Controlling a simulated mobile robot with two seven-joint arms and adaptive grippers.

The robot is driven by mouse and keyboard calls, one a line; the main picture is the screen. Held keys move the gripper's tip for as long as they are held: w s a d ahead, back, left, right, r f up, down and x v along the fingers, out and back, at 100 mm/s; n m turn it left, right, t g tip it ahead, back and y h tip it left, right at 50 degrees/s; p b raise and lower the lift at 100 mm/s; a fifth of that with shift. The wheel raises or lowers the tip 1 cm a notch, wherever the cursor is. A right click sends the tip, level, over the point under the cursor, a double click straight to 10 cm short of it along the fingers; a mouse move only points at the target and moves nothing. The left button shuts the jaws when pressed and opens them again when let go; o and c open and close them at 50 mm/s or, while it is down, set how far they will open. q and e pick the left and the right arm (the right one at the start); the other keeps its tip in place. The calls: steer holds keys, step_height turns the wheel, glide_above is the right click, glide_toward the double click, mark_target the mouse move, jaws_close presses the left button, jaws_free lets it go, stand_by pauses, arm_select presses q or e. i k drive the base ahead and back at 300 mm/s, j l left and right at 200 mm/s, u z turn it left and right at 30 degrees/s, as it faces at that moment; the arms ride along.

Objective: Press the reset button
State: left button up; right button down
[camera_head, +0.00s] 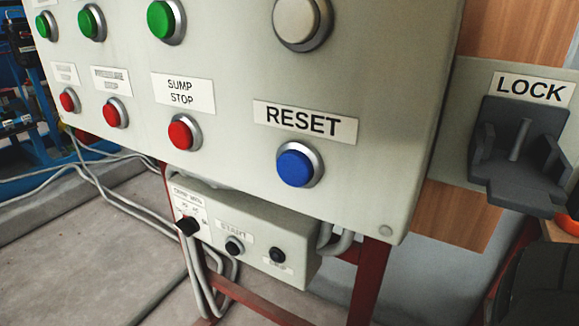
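The reset button (295,167) is a round blue button in a silver ring. It sits at the lower right of the grey control panel (385,120), under a white label (306,121) that reads RESET. Nothing covers or touches the button. Neither of my grippers can be made out in the head view. A dark shape at the lower right edge cannot be clearly identified.
Red stop buttons (181,134) and green buttons (163,19) are left of it; a whitish button (299,20) is above. A smaller switch box (245,235) hangs below. A dark bracket (515,150) under a LOCK label (532,89) is at right. Space before the panel looks clear.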

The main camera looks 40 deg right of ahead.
mark_target(295, 168)
steer(key=z, duration=0.5)
steer(key=j+z, duration=0.1)
steer(key=z, duration=0.85)
steer(key=j+z, duration=0.15)
steer(key=z, duration=0.8)
steer(key=j+z, duration=0.1)
steer(key=z, duration=1.35)
steer(key=k+j+z, duration=0.15)
steer(key=k, duration=0.25)
steer(key=k+j+z, duration=0.2)
steer(key=k, duration=0.2)
steer(key=k+u, duration=0.2)
steer(key=u, duration=0.3)
steer(key=k+u, duration=0.2)
steer(key=u, duration=0.3)
steer(key=k+u, duration=0.15)
steer(key=u, duration=0.35)
steer(key=k+u, duration=0.2)
steer(key=u, duration=0.2)
steer(key=k+u, duration=0.2)
steer(key=u, duration=0.2)
